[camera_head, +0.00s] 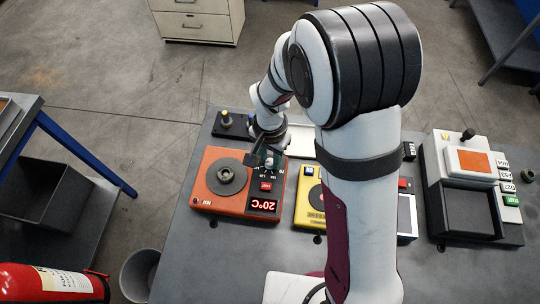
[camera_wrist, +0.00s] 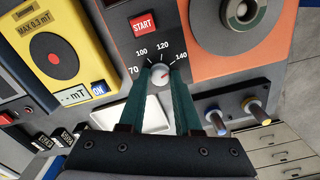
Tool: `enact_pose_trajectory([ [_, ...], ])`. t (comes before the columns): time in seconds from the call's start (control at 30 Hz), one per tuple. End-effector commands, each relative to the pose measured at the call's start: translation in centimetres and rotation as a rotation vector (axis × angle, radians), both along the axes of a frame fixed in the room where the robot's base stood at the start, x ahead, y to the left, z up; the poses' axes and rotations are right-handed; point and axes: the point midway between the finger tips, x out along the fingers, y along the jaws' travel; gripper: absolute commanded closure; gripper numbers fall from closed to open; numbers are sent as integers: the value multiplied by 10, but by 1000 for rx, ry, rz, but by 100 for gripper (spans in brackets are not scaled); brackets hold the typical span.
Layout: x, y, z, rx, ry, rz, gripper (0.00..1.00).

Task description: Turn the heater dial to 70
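The heater is an orange-red unit (camera_head: 206,187) with a round dark hotplate and a red display (camera_head: 263,205) that reads 20°C. Its dial is a small pale knob (camera_wrist: 160,78) with a red pointer mark, on a dark panel marked 70, 100, 120 and 140. The mark points up and right, roughly between 120 and 140. My gripper (camera_wrist: 160,70) has its two green fingers on either side of the knob. Whether they press on it cannot be told. In the head view my gripper (camera_head: 262,158) partly hides the dial.
A red START button (camera_wrist: 142,25) sits close to the dial. A white device with an orange panel (camera_head: 471,162) is at the bench's right.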

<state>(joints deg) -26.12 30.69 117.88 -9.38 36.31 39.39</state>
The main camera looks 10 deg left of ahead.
Motion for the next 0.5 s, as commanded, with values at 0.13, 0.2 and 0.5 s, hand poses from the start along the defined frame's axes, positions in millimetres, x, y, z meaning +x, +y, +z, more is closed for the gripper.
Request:
enact_pose_trajectory([
  [0.13,0,0,0,0,0,0,100],
  [0.2,0,0,0,0,0,0,100],
  [0.5,0,0,0,0,1,46,100],
])
